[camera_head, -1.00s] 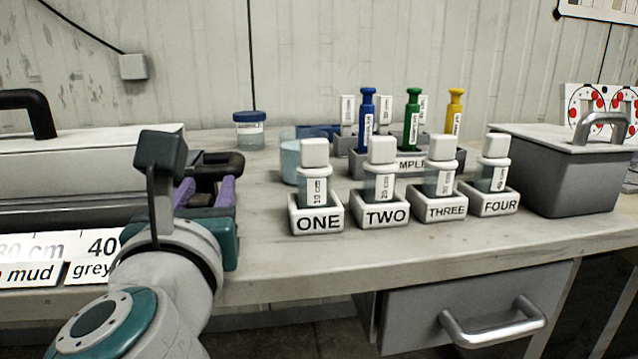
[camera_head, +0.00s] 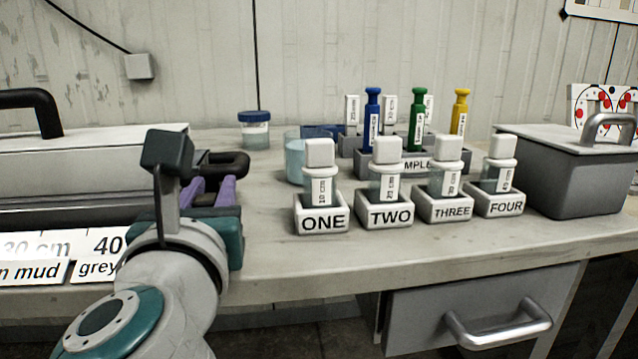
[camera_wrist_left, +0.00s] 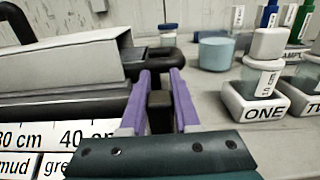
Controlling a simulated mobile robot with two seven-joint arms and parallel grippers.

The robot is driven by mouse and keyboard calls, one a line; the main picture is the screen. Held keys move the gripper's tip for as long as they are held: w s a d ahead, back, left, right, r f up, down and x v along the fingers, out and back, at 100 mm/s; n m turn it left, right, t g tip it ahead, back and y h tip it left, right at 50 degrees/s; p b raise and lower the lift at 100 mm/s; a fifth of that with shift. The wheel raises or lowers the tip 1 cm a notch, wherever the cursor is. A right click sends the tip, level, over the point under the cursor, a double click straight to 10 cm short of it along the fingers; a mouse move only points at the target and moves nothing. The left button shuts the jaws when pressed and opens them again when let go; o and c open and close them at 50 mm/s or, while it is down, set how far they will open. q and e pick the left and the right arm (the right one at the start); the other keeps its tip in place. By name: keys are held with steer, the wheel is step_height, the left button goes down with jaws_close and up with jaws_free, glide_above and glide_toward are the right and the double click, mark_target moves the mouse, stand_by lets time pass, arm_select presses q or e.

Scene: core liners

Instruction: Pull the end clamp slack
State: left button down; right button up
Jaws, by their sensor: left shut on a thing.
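The end clamp's black handle (camera_head: 236,160) sits at the right end of the long pale core box (camera_head: 95,160). In the left wrist view the handle (camera_wrist_left: 143,62) is a thick black bar bent around the box's end. My left gripper (camera_head: 212,188) has its purple fingers at this handle. In the left wrist view the fingers (camera_wrist_left: 160,78) are shut on a black block, part of the clamp, between them. My wrist hides the lower clamp in the head view. My right gripper is not in view.
Labelled holders with capped jars, such as ONE (camera_head: 322,222), stand right of the clamp. A blue-lidded jar (camera_head: 256,135) and a pale blue cup (camera_head: 295,160) stand behind. A grey lidded box (camera_head: 570,175) is at right. Bench between clamp and holders is clear.

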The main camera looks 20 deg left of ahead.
mark_target(245, 177)
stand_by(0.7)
arm_select(q)
steer(key=shift+w+d+f, duration=0.1)
steer(key=shift+w+d, duration=0.05)
steer(key=shift+d, duration=0.15)
steer(key=shift+w+d+b, duration=0.3)
steer(key=shift+w+d, duration=0.05)
steer(key=shift+d, duration=0.25)
steer(key=shift+w+d+b, duration=0.25)
steer(key=shift+w+d, duration=0.1)
steer(key=shift+d, duration=0.25)
steer(key=shift+a, duration=0.1)
steer(key=c, duration=1.1)
jaws_free()
steer(key=shift+o, duration=0.9)
steer(key=shift+d, duration=0.2)
steer(key=shift+a, duration=0.1)
